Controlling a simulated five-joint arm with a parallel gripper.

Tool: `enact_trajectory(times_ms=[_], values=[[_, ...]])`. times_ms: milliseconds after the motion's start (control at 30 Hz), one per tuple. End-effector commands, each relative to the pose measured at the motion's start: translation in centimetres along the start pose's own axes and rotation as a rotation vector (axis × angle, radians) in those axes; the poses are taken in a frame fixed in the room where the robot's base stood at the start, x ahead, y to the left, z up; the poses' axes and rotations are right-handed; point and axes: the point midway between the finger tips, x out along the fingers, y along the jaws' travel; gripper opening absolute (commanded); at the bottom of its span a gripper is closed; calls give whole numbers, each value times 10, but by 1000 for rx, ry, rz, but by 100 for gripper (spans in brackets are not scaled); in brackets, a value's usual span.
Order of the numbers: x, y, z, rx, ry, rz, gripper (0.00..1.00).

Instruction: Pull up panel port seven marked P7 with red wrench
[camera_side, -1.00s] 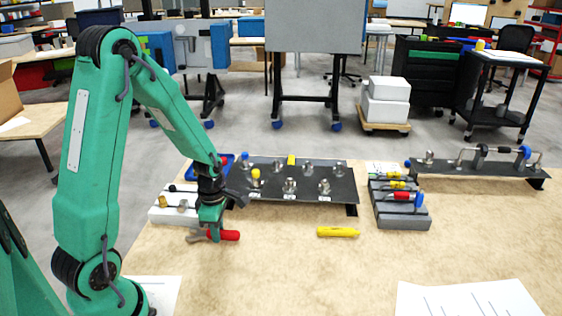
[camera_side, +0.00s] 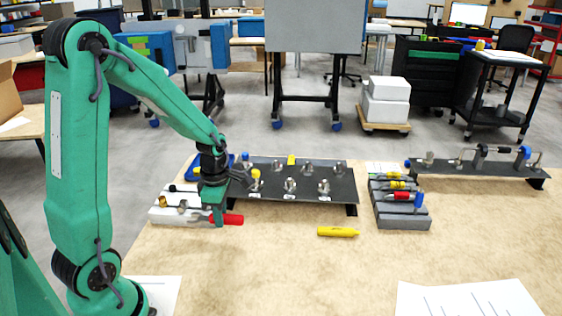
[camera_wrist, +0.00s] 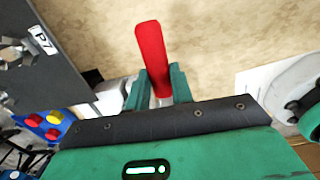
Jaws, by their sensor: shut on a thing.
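The red wrench (camera_side: 232,219) is in my gripper (camera_side: 216,218), above the mat at the left of the dark panel (camera_side: 272,189). Its red handle points right in the side view. In the wrist view, the handle (camera_wrist: 150,50) sticks out beyond my gripper (camera_wrist: 160,88), whose fingers close on its grey shaft. The wrench's far end is hidden. The P7 label (camera_wrist: 42,42) is on the panel at upper left of the wrist view, beside a metal port fitting (camera_wrist: 14,54). The wrench is apart from this fitting. The panel labels are too small to read in the side view.
A white block with fittings (camera_side: 160,214) stands behind my gripper at left. A yellow tool (camera_side: 338,231) lies on the mat. A grey tool rack (camera_side: 403,222) and another dark panel (camera_side: 480,168) stand at right. The front of the mat is mostly clear.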

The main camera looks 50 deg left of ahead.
Motion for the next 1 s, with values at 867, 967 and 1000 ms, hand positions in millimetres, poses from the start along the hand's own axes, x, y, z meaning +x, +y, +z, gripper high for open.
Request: enact_trajectory(times_ms=[867,967,1000], values=[[-36,40,102,678,-1,2,0],[-42,42,120,789,0,0,0],[-45,43,126,827,0,1,0]])
